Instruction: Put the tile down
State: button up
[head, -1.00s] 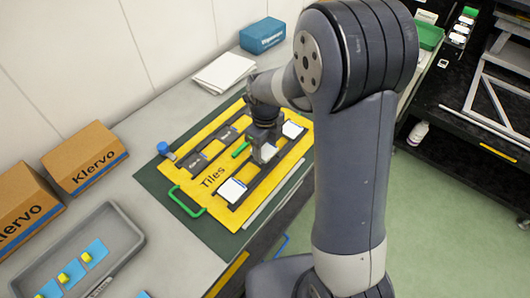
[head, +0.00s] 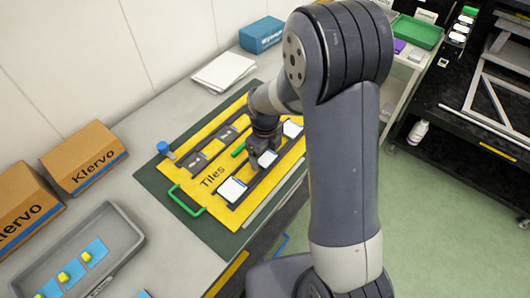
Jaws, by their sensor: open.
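The yellow board (head: 175,173) marked "Tiles" lies on a dark green mat (head: 151,182) on the bench. White tiles sit along its dark strip: one at the near end (head: 232,190), one in the middle (head: 267,159) and one at the far end (head: 292,129). My gripper (head: 260,158) points down right over the middle tile and is open. The gripper hides part of that tile, so I cannot tell if the fingers still touch it. The tile looks flat on the strip.
A grey tray (head: 128,243) holds blue cards with yellow cubes. Klervo boxes (head: 84,158) stand by the wall. White sheets (head: 224,72) lie behind the board.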

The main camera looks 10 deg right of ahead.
aim_at(265, 157)
notch_tip(265, 157, up, 12)
jog(key=shift+r+b, duration=0.2)
jog(key=shift+b, duration=0.15)
dwell(0.4)
notch_tip(265, 157, down, 12)
jog(key=shift+s+f+p, duration=0.1)
jog(key=shift+f+p, duration=0.1)
jog(key=shift+p, duration=0.3)
jog(key=shift+r, duration=1.95)
